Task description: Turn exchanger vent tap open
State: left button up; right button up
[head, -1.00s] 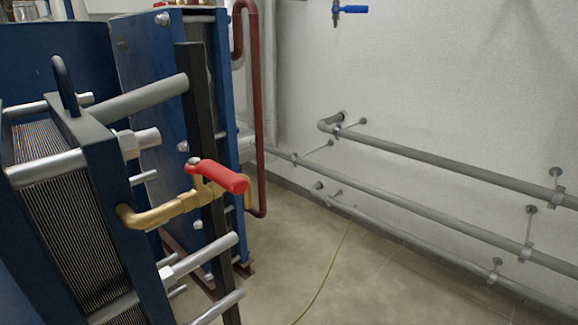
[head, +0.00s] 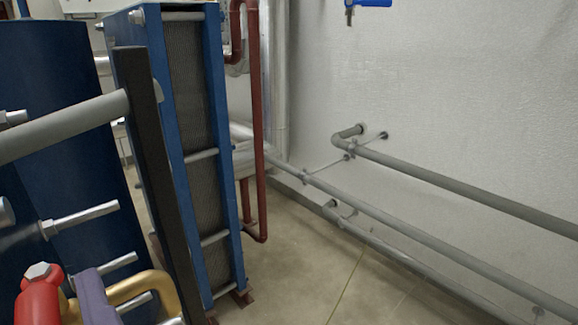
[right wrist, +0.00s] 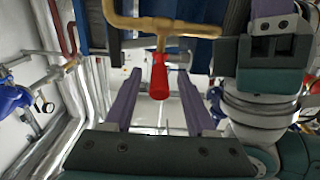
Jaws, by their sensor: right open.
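The vent tap has a red handle, at the lower left of the head view (head: 38,300), on a brass pipe (head: 150,287). In the right wrist view the red handle (right wrist: 159,76) hangs from the brass pipe (right wrist: 165,26). My right gripper (right wrist: 157,85) is open, with its purple fingers on either side of the handle and gaps showing on both sides. One purple finger (head: 95,297) shows beside the handle in the head view. My left gripper (right wrist: 270,12) seems partly visible at the upper right of the right wrist view; its opening is unclear.
Blue plate exchangers with protruding rods stand at left, one (head: 190,140) behind a dark post (head: 150,150). Grey pipes (head: 440,180) run along the right wall. A blue-handled tap (head: 372,3) is on the wall. The floor (head: 300,280) between is clear.

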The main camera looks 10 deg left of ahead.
aim_at(33, 292)
jog(key=shift+x, duration=1.6)
jog(key=shift+c, duration=0.3)
grip_shut()
